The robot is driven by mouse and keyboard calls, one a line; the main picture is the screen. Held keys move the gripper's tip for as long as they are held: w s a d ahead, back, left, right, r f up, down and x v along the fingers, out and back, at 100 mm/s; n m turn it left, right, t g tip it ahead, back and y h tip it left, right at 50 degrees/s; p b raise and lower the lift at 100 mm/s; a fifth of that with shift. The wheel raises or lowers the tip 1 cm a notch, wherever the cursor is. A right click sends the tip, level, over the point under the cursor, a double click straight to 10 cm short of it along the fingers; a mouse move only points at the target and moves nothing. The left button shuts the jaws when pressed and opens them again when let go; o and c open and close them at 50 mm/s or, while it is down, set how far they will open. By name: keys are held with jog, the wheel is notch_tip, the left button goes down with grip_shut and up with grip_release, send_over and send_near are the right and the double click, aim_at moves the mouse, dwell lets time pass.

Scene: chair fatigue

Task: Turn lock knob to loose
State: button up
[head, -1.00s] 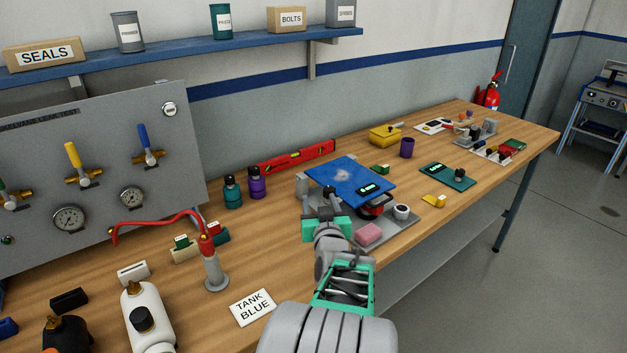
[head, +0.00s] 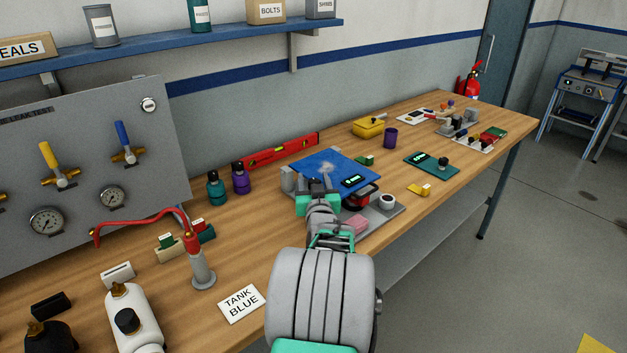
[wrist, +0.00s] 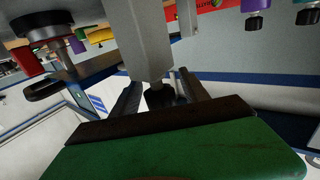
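The blue-topped fixture (head: 325,163) stands on the bench, with a grey block (head: 288,179) at its left end. My gripper (head: 317,187) is at its near side in the head view, where its fingertips are hard to make out. In the wrist view a grey post (wrist: 140,35) has a black knob (wrist: 160,97) at its end, which looks like the lock knob. My two dark fingers (wrist: 158,80) stand apart on either side of the knob. They look open around it; whether either one touches it I cannot tell. The knob's pointer or marking is hidden.
A red round part (head: 358,197), a white cup (head: 387,201) and a pink block (head: 345,225) crowd the fixture's near side.

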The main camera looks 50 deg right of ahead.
grip_shut()
dwell(0.3)
jog(key=shift+f, duration=0.1)
